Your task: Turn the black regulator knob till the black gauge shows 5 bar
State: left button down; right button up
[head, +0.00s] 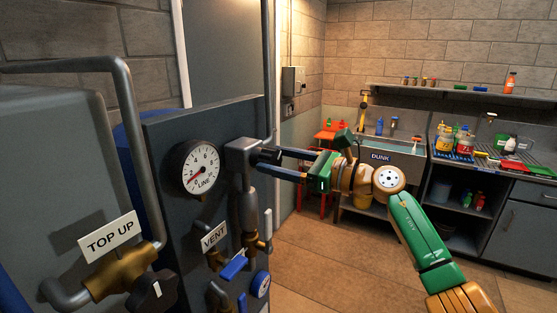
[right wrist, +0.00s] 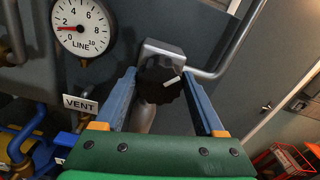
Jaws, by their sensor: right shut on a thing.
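The black regulator knob (right wrist: 158,88) sticks out of a grey valve body in the right wrist view, with a white mark on its front. My right gripper (head: 274,162) has its two blue fingers on either side of the knob and is shut on it. In the head view the fingers largely hide the knob. The black-rimmed gauge (head: 198,168), marked LINE, is left of the knob. My left gripper is not in view.
A TOP UP label (head: 111,238) and brass valve are at left. Grey pipes run beside the panel. A sink (head: 395,160) and shelves stand far behind. Floor at centre is clear.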

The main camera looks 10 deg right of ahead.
jog(key=m+p, duration=0.1)
jog(key=m, duration=0.2)
jog(key=shift+f+m, duration=0.15)
jog(key=shift+m, duration=0.15)
jog(key=m, duration=0.5)
jog(key=shift+w+d+f+p, duration=0.1)
jog(key=shift+w+f+p, duration=0.05)
jog(key=shift+p, duration=0.25)
jog(key=m, duration=0.6)
jog(key=shift+w+f+m, duration=0.1)
jog(key=shift+f+m, duration=0.1)
jog(key=shift+m, duration=0.2)
jog(key=m, duration=0.5)
jog(key=shift+f+m, duration=0.1)
jog(key=shift+m, duration=0.3)
jog(key=o, duration=1.3)
jog(key=shift+o, duration=0.2)
